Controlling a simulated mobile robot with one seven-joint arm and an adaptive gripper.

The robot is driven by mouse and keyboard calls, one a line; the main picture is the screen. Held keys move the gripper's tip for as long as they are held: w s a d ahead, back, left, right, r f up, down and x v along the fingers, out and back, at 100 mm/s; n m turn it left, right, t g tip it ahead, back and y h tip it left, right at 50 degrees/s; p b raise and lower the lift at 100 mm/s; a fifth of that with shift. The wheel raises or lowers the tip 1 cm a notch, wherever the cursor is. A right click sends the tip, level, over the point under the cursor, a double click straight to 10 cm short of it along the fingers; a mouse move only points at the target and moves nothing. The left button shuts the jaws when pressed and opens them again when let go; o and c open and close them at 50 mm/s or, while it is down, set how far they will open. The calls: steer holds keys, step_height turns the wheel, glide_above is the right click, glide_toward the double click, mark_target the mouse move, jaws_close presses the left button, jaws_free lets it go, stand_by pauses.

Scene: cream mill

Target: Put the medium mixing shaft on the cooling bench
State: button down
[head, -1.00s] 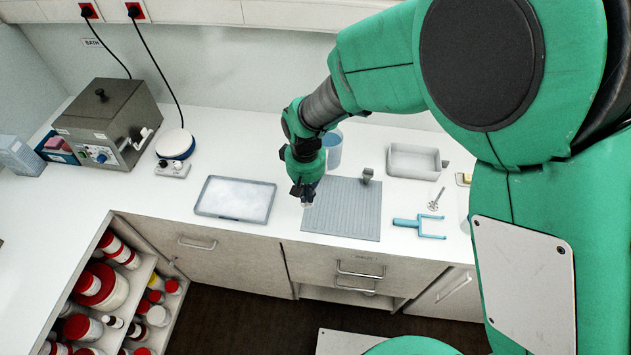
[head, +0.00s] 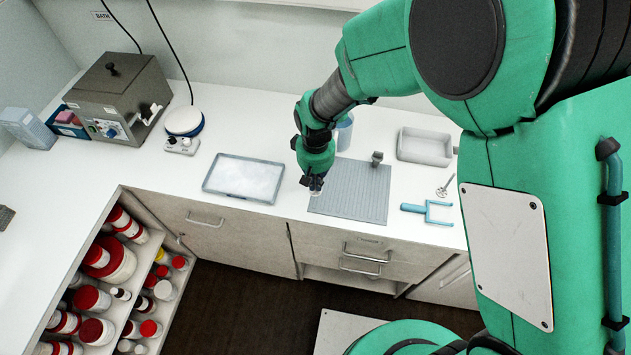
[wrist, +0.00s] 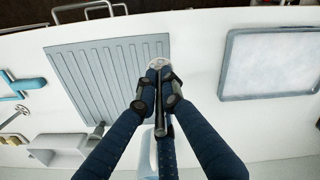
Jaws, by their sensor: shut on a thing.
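My gripper (head: 313,181) hangs over the white worktop, by the left edge of the ribbed grey mat. The shaft's pale end also shows below the gripper in the head view (head: 316,191). Its size is hard to judge. The white worktop (head: 245,136) carries no readable cooling label; a grey-rimmed tray with a white frosty surface (head: 244,179) lies left of the gripper.
The ribbed mat (head: 355,193) has a small grey block at its back edge. A blue forked tool (head: 428,209), a small metal whisk-like piece (head: 446,185) and a grey bin (head: 425,147) lie right. A metal bath (head: 117,98) and round-topped device (head: 184,121) stand left.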

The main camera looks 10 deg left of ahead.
steer(key=shift+f+b, duration=1.75)
steer(key=shift+f, duration=1.25)
steer(key=shift+f, duration=0.35)
steer(key=c, duration=1.8)
jaws_free()
steer(key=shift+c, duration=0.2)
steer(key=shift+r, duration=0.1)
step_height(320, 180, up, 12)
steer(key=shift+f, duration=0.1)
